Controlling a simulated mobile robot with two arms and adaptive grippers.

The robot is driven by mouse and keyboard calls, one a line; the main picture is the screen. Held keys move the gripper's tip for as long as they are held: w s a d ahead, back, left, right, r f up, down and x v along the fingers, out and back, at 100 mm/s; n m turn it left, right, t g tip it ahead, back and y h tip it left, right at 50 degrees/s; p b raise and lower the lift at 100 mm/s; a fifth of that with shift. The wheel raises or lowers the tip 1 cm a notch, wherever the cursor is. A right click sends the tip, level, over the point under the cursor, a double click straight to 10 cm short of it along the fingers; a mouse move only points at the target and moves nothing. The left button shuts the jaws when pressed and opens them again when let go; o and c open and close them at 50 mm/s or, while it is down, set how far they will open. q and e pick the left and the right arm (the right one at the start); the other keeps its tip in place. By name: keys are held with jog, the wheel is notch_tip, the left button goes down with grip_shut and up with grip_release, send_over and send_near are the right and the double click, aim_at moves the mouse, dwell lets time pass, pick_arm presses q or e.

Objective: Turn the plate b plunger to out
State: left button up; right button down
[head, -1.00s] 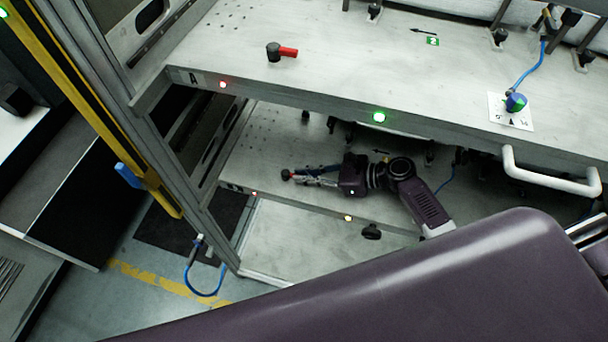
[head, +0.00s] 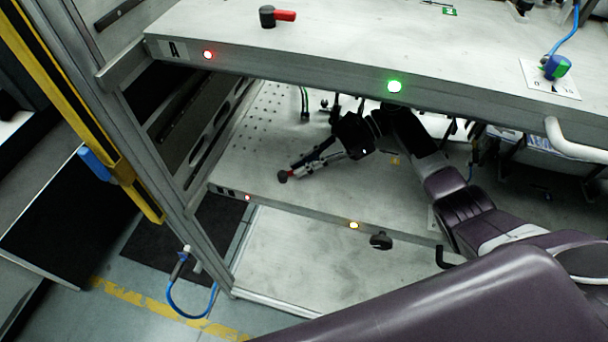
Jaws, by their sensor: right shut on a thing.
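The plate b plunger (head: 283,176) is a small black knob with a trace of red, on the lower shelf, plate B (head: 340,192), near its front left corner. My right gripper (head: 292,170) is shut on its handle side, with the fingers slanting down to the left onto it. The fingers hide most of the handle, so its exact angle is hard to tell. My right arm reaches in from the right, under the upper plate. My left gripper is not in view.
The upper plate A (head: 300,58) overhangs my right arm; it carries a black knob with a red handle (head: 281,16) and a white pull handle (head: 577,143). A dark knob (head: 381,241) sits at the lower shelf's front. A frame post stands left.

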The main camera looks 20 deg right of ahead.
jog(key=shift+w+n+g+b, duration=0.15)
jog(key=shift+n+g+b, duration=0.25)
jog(key=shift+g+b, duration=0.1)
jog(key=c, duration=2)
grip_release()
jog(key=shift+c, duration=0.2)
notch_tip(320, 180, up, 10)
